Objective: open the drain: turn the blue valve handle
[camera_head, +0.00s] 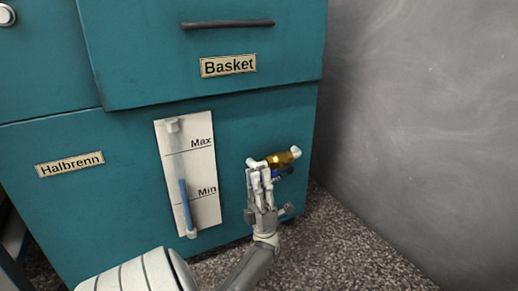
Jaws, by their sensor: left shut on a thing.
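The drain valve has a brass body (280,159) with white pipe ends, low on the right side of the teal cabinet front. Its blue handle (276,173) shows just below the brass body, partly hidden behind my fingers. My left gripper (260,175) reaches up from below and is shut on the blue handle, its fingertips just under the left end of the valve. The fingers cover the grasped part, so the handle's exact angle is hard to tell. My right gripper is not in view.
The teal cabinet (125,230) carries a level gauge (202,176) marked Max and Min, left of the valve. A Basket drawer with a dark handle (228,24) is above. A grey wall (420,120) stands at the right. Speckled floor (340,245) is open below.

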